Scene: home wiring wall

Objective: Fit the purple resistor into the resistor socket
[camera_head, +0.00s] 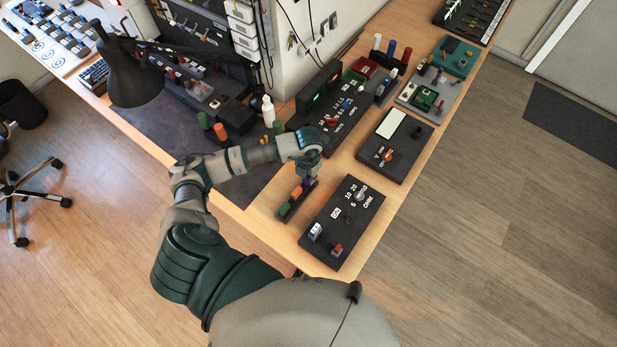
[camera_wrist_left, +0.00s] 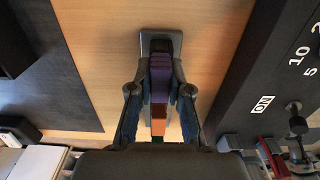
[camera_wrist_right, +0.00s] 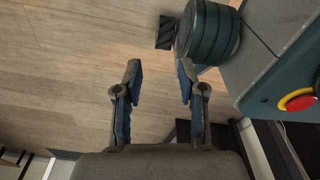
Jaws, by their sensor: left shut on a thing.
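In the left wrist view the purple resistor (camera_wrist_left: 160,78) sits between the fingers of my left gripper (camera_wrist_left: 160,98), which is shut on it. It is over or in a narrow dark holder (camera_wrist_left: 158,36); I cannot tell whether it is clear of it. An orange block (camera_wrist_left: 158,126) is beside it in the line. In the head view my left gripper (camera_head: 307,178) is at the holder's far end, beside orange (camera_head: 297,193) and green (camera_head: 284,209) blocks. My right gripper (camera_wrist_right: 160,85) is open and empty, only in its wrist view. I cannot make out the resistor socket with certainty.
A dark box marked OHM (camera_head: 345,215), with knobs, lies right of the holder. A dark meter box (camera_head: 395,145) lies behind it. A black lamp (camera_head: 133,78) stands at the left. Bare wood (camera_head: 265,207) lies left of the holder, beside a dark mat.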

